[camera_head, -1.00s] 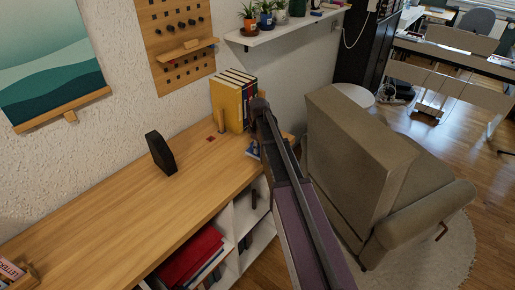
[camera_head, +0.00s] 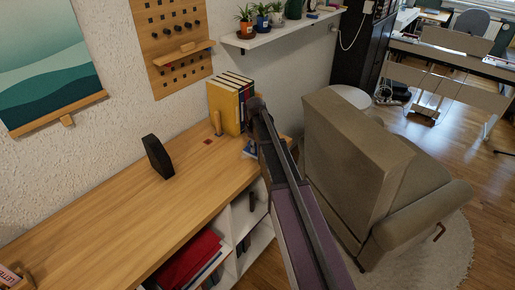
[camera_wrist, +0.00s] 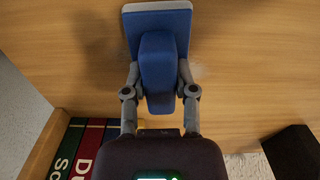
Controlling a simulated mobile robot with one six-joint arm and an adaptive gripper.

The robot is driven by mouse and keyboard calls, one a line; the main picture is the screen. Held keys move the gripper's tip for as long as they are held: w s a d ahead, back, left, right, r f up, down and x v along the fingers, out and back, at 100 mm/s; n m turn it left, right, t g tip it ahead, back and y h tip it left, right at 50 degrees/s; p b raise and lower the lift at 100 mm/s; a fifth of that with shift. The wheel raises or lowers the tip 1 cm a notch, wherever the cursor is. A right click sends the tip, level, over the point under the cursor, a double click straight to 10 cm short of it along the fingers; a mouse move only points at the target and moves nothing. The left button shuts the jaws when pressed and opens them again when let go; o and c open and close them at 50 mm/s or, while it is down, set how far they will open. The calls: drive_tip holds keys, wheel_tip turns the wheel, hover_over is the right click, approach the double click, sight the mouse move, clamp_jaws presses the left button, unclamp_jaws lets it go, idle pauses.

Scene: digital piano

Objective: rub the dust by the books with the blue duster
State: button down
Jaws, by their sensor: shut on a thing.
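The blue duster (camera_wrist: 155,24) has a pale grey edge, and my gripper (camera_wrist: 159,82) is shut on its blue handle in the wrist view. It is over the wooden top (camera_wrist: 255,60); I cannot tell whether it touches it. A faint pale smudge, perhaps dust, shows on the wood just right of the duster in the wrist view (camera_wrist: 200,72). The books (camera_head: 226,106) stand upright at the wall end of the top, yellow-covered in the head view. Their red, green and dark spines (camera_wrist: 84,150) show at lower left in the wrist view. In the head view my arm hides most of the duster.
A wooden peg (camera_head: 217,123) and a small dark red square (camera_head: 208,141) are by the books. A beige armchair (camera_head: 350,150) stands to the right.

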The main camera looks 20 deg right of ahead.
drive_tip(key=shift+w+a, duration=0.75)
drive_tip(key=shift+w, duration=0.2)
drive_tip(key=shift+w+a, duration=0.55)
drive_tip(key=shift+w, duration=0.25)
drive_tip(key=shift+w+a, duration=0.55)
drive_tip(key=shift+w, duration=0.2)
drive_tip(key=shift+d, duration=0.1)
drive_tip(key=shift+w+d, duration=0.5)
drive_tip(key=shift+d, duration=0.25)
drive_tip(key=shift+d, duration=0.1)
drive_tip(key=shift+s+d, duration=0.55)
drive_tip(key=shift+s, duration=0.2)
drive_tip(key=shift+s+d, duration=0.5)
drive_tip(key=shift+s, duration=0.25)
drive_tip(key=shift+s, duration=0.1)
